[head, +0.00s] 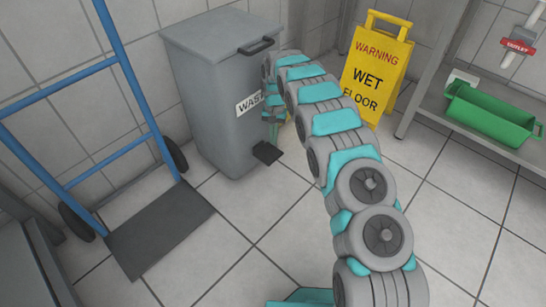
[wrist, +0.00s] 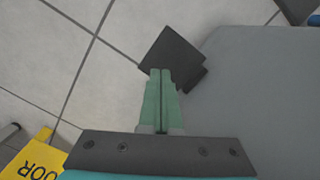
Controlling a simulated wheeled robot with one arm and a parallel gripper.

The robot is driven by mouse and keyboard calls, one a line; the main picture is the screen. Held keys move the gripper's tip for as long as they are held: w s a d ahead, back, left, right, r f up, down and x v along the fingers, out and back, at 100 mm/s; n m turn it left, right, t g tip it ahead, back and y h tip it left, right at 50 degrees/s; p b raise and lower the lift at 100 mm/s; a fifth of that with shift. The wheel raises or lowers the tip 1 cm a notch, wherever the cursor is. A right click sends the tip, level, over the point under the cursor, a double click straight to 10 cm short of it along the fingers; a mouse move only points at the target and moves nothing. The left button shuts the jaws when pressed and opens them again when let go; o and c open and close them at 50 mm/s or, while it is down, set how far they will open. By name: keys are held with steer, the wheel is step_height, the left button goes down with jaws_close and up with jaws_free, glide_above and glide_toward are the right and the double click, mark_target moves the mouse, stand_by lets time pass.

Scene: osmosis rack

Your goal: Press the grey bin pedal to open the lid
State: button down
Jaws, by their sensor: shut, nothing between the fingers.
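The grey bin (head: 213,100) stands against the back wall with its lid (head: 222,34) down. A black handle (head: 256,46) is on the lid's front, and a label partly hidden by my arm is on the bin's front. The dark pedal (head: 267,153) sticks out low at the bin's front. My gripper (head: 273,140) is shut and empty, pointing down just above the pedal. In the wrist view, the fingertips (wrist: 161,73) overlap the near edge of the pedal (wrist: 174,52). I cannot tell whether they touch it. The bin (wrist: 262,90) fills the right side there.
A yellow wet-floor sign (head: 377,68) stands right of my arm; its corner shows in the wrist view (wrist: 36,158). A blue hand truck (head: 121,60) with a dark plate (head: 160,229) is at left. A green tray (head: 490,113) sits on a shelf at right. The middle floor is clear.

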mark_target(274, 155)
steer(key=f, duration=0.3)
steer(key=f+b, duration=0.1)
steer(key=shift+s+f, duration=0.2)
steer(key=shift+s, duration=0.1)
steer(key=shift+f, duration=0.6)
steer(key=shift+f, duration=1.65)
steer(key=shift+w+d+r, duration=0.1)
steer(key=shift+w+r, duration=0.1)
steer(key=shift+w, duration=0.45)
steer(key=shift+w+r, duration=0.2)
steer(key=shift+w, duration=0.4)
steer(key=shift+w+d+r, duration=0.1)
steer(key=shift+w+d, duration=0.1)
steer(key=shift+w, duration=0.15)
steer(key=shift+r, duration=0.2)
steer(key=r, duration=0.7)
steer(key=shift+w+r+p, duration=0.1)
steer(key=shift+w+p, duration=0.2)
steer(key=shift+p, duration=0.05)
